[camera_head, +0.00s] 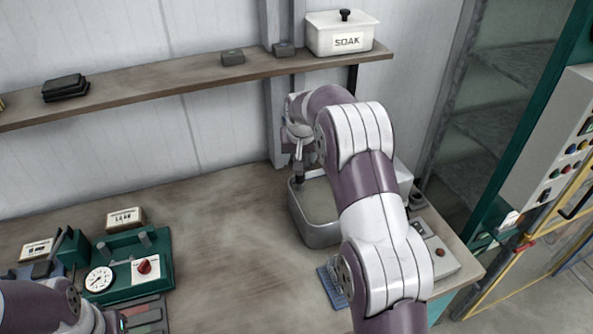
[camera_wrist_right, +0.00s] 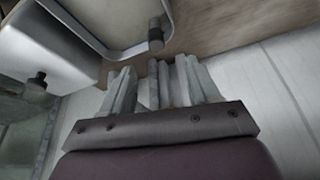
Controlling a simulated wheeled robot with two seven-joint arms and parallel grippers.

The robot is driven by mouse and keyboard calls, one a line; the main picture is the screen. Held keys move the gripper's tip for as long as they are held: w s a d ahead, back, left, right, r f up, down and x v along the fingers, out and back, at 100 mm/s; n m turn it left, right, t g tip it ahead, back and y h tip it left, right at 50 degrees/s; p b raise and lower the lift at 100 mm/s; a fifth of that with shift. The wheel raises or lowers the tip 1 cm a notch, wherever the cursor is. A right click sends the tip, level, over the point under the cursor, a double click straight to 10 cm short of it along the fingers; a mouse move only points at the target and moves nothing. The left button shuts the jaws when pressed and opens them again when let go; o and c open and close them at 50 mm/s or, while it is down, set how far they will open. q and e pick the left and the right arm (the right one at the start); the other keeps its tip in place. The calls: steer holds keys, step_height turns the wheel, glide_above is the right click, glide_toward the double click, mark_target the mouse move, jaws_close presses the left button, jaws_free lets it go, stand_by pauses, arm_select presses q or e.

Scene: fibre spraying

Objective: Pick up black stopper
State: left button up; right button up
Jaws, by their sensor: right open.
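A small dark cylinder (camera_head: 298,183), which looks like the black stopper, is at the back left rim of the grey metal basin (camera_head: 322,237). In the right wrist view the dark cylinder (camera_wrist_right: 155,36) shows beside the basin rim, just beyond the fingers. My right gripper (camera_head: 299,158) reaches down over the back left corner of the basin, close above the cylinder. Its fingers (camera_wrist_right: 157,82) are apart, with a narrow grey part between them; I cannot tell whether they touch the cylinder. My left arm is at the lower left; its fingers cannot be made out.
A white box stands right of the basin, with a dark knob (camera_head: 416,194) beside it. The shelf (camera_head: 190,80) above carries a white SOAK box (camera_head: 342,33) and dark blocks. A green gauge unit (camera_head: 125,268) sits at left. The bench middle (camera_head: 230,235) is clear.

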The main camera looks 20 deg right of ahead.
mark_target(300, 174)
steer(key=p+x, duration=0.1)
steer(key=x, duration=0.2)
steer(key=p+x, duration=0.2)
steer(key=x, duration=0.2)
steer(key=p+x, duration=0.2)
steer(key=x, duration=0.2)
steer(key=shift+w+d+f, duration=0.1)
steer(key=shift+d+f, duration=0.05)
steer(key=shift+d, duration=0.2)
steer(key=shift+w+f, duration=0.15)
steer(key=shift+f, duration=0.2)
arm_select(q)
steer(key=r, duration=0.5)
steer(key=shift+s+a+r, duration=0.2)
steer(key=shift+s+r, duration=0.1)
steer(key=shift+r, duration=0.1)
arm_select(e)
steer(key=shift+r, duration=0.1)
jaws_close()
arm_select(q)
steer(key=shift+f, duration=0.1)
